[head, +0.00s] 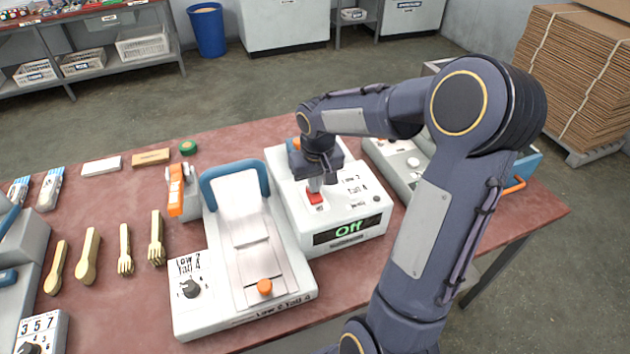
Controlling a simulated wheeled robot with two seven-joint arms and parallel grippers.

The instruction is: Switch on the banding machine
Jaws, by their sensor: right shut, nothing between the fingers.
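The banding machine is most likely the white box (352,228) in the middle of the table, with a red switch (315,197) on its top and a dark display (347,231) on its front that reads "Off" in green. My right gripper (316,184) points down over this box, shut and empty, with its tips at or just above the red switch. I cannot tell whether they touch it. My left gripper is not in view.
A white press (243,225) with a blue handle stands left of the box. Wooden spoons and forks (88,255) lie further left. Another grey machine (398,160) stands behind my right arm. Red tabletop (120,310) is bare at the front left.

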